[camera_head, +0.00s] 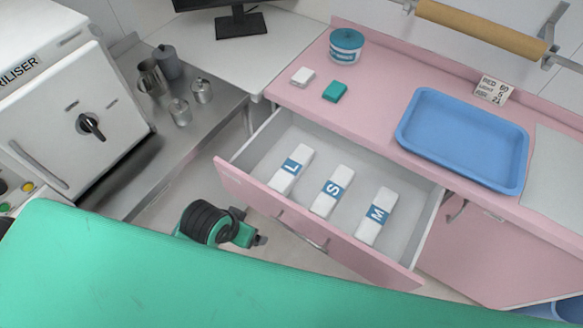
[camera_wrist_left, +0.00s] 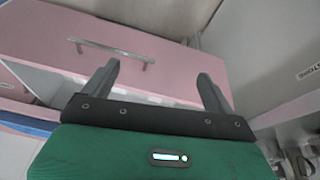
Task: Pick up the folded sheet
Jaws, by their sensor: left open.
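Three white folded sheets with blue bands lie side by side in an open drawer (camera_head: 272,131). The left one (camera_head: 282,183) is marked L, the middle one (camera_head: 323,205) S, and the right one (camera_head: 367,230) M. My left gripper (camera_head: 259,240) is outside the drawer, in front of its pink front panel and left of the handle (camera_head: 301,231). In the left wrist view the gripper (camera_wrist_left: 158,85) is open and empty, with the pink drawer front (camera_wrist_left: 180,55) and its handle (camera_wrist_left: 110,53) beyond. My right gripper is not in view.
A green padded surface (camera_head: 130,275) fills the near side. The pink counter (camera_head: 375,95) holds a blue tray (camera_head: 460,125), a teal-lidded tub (camera_head: 346,47) and two small blocks. A steriliser (camera_head: 80,115) and metal jars stand at left. A paper roll (camera_head: 480,30) hangs behind.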

